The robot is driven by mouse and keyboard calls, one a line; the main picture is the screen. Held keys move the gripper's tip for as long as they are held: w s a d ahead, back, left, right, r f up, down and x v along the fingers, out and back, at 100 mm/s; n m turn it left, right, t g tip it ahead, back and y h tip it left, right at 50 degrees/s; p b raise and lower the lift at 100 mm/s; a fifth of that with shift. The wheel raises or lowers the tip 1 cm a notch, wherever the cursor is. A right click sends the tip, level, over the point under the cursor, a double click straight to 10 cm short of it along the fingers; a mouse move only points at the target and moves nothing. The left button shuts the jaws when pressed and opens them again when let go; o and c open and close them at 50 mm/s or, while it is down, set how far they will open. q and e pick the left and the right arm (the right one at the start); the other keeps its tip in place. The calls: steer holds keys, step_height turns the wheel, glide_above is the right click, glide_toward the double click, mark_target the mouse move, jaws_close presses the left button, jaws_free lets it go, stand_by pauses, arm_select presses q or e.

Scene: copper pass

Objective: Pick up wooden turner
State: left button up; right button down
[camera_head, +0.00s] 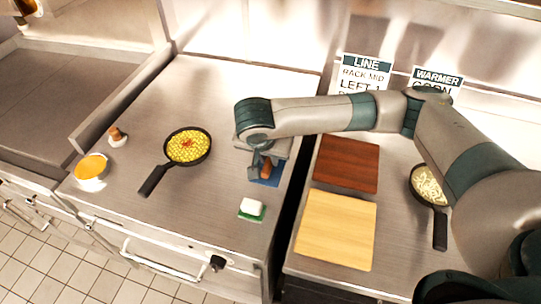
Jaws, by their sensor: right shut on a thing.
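My right gripper (262,171) hangs over the left counter, at the end of the arm that reaches in from the right. It is shut on a small brown wooden piece (267,167), which looks like the wooden turner. Most of it is hidden by the gripper and wrist, so its full shape cannot be told. A blue flat patch (272,181) shows just below and beside the fingers. I cannot tell whether the turner still touches it. My left gripper is not in view.
A pan of yellow food (188,146) and an orange bowl (91,168) stand left. A white-and-green sponge-like block (251,208) lies in front. Right of a dark gap are a brown board (347,163), a pale board (336,229) and another pan (429,184).

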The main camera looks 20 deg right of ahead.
steer(key=shift+r, duration=0.35)
step_height(320, 180, up, 2)
steer(key=shift+r+b, duration=0.25)
steer(key=shift+b, duration=0.35)
steer(key=s+r, duration=0.7)
steer(key=s, duration=0.4)
steer(key=shift+s+d, duration=0.15)
steer(key=shift+s, duration=0.2)
steer(key=shift+r, duration=0.1)
